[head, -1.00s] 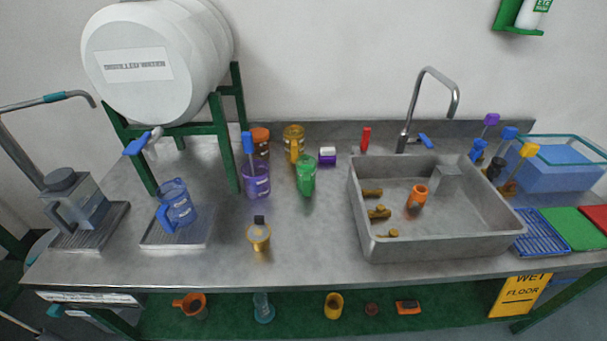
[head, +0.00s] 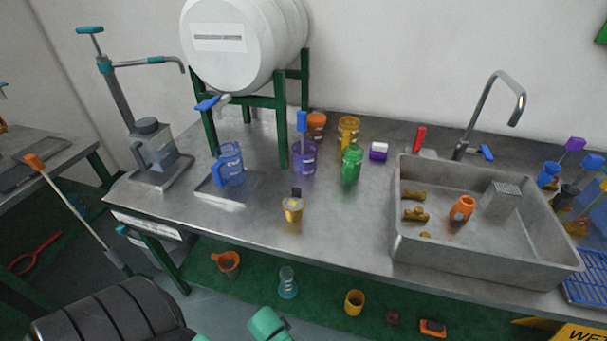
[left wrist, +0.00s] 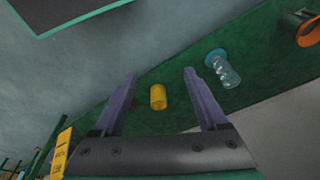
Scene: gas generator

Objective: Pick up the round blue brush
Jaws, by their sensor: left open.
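Blue-headed brushes stand right of the sink in the head view: one blue head (head: 549,173) and another blue head (head: 592,163). I cannot tell which of these is the round blue brush. A blue-topped tool (head: 302,122) also stands in the purple mug (head: 304,158) left of the sink. My left gripper (left wrist: 160,76) shows in the left wrist view, open and empty, its fingers spread above the green lower shelf. It is apart from all the brushes. My right gripper is not in view.
The steel sink (head: 480,262) holds an orange cup (head: 462,208). A green bottle (head: 351,165) and a yellow mug (head: 348,131) stand left of it. The green lower shelf holds a yellow cup (head: 354,302) and a blue-clear flask (head: 288,284). The counter's front middle is mostly clear.

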